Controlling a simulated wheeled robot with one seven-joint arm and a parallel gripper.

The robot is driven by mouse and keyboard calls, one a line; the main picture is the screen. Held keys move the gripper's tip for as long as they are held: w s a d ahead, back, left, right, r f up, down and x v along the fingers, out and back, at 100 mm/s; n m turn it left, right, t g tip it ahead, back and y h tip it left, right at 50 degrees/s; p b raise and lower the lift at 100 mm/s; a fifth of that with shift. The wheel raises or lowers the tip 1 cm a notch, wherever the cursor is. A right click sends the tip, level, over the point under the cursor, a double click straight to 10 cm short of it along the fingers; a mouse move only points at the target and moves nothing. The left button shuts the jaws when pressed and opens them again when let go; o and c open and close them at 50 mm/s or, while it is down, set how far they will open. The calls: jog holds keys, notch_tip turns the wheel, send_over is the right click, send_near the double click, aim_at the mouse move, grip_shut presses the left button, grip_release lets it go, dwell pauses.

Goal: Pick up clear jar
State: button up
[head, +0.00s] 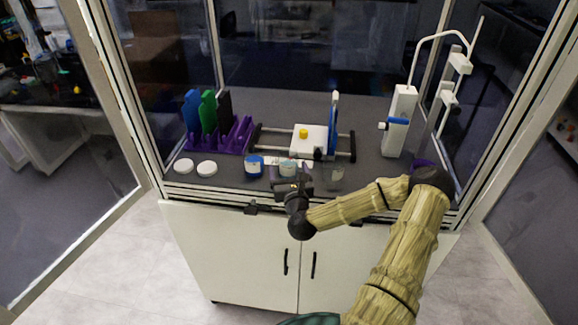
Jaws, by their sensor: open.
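A small see-through jar (336,173) stands near the front edge of the work surface, right of my gripper. A pale, whitish jar (288,167) stands just beyond my gripper, and a white jar with blue bands (254,166) stands to its left. I cannot tell for sure which one is the clear jar. My gripper (289,176) is open at the front edge of the surface, its fingers pointing toward the pale jar. The fingers partly hide that jar's lower part, and I cannot tell whether they touch it.
Two white lids (207,168) lie at the left. A white device with a yellow knob (303,134) stands behind the jars. A white instrument (398,120) stands at the right. Glass panels and frame posts enclose the sides.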

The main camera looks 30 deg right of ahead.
jog(key=shift+w+d+r+p, duration=0.15)
jog(key=shift+w+d+p, duration=0.15)
jog(key=shift+w+p, duration=0.15)
jog(key=p+x, duration=0.1)
jog(key=x, duration=0.3)
jog(key=shift+d+f+p, duration=0.2)
jog(key=shift+p, duration=0.15)
jog(key=c, duration=1.3)
jog(key=shift+r, duration=0.15)
notch_tip(320, 180, up, 10)
jog(key=shift+f+b, duration=0.1)
jog(key=shift+b, duration=0.95)
